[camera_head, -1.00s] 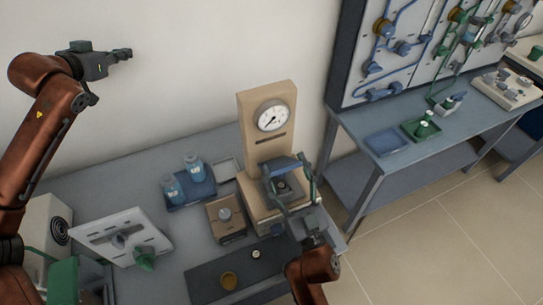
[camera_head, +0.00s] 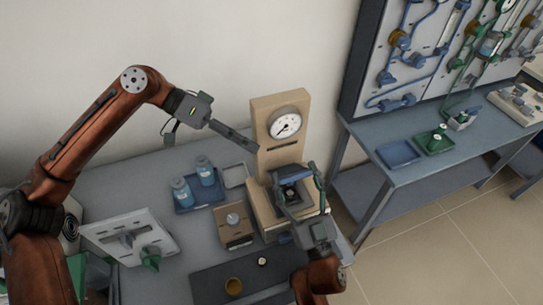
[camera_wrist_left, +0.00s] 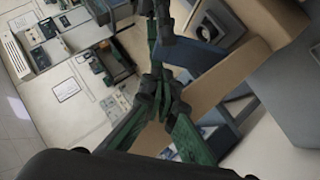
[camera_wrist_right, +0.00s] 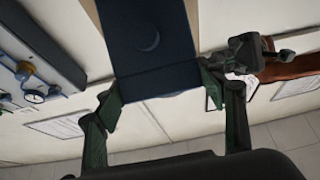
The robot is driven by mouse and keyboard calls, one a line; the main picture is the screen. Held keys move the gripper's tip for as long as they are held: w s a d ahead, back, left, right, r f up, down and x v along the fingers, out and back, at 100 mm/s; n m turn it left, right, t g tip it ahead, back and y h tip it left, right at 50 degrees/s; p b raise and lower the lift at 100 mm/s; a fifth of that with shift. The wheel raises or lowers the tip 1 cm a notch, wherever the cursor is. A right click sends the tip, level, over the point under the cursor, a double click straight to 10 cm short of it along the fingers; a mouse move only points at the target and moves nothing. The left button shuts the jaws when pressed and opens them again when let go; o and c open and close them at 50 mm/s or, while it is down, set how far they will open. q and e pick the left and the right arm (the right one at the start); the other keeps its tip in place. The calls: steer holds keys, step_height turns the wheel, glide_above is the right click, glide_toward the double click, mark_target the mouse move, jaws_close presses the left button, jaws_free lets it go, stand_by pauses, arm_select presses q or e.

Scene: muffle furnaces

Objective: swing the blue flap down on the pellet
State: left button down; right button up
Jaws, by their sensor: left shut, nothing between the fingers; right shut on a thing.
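The blue flap (camera_head: 289,173) is on the press with the round gauge, raised above its dark seat (camera_head: 290,194). In the right wrist view the flap (camera_wrist_right: 155,50) is a broad dark blue plate between the fingers. My right gripper (camera_head: 305,188) is shut on the flap. My left gripper (camera_head: 254,148) is shut and empty, in the air by the left side of the press column. Its closed green fingertips show in the left wrist view (camera_wrist_left: 160,80). I cannot clearly make out the pellet beneath the flap.
The press column (camera_head: 263,120) stands by the wall. Left of it are a blue tray (camera_head: 190,207) with two bottles, a white tray (camera_head: 235,178) and a brown box (camera_head: 238,238). A dark mat (camera_head: 215,278) with a tan cup (camera_head: 233,286) lies in front. A side bench (camera_head: 410,170) stands right.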

mark_target(296, 174)
arm_select(q)
steer(key=x, duration=1)
arm_select(e)
steer(key=shift+w+f, duration=0.1)
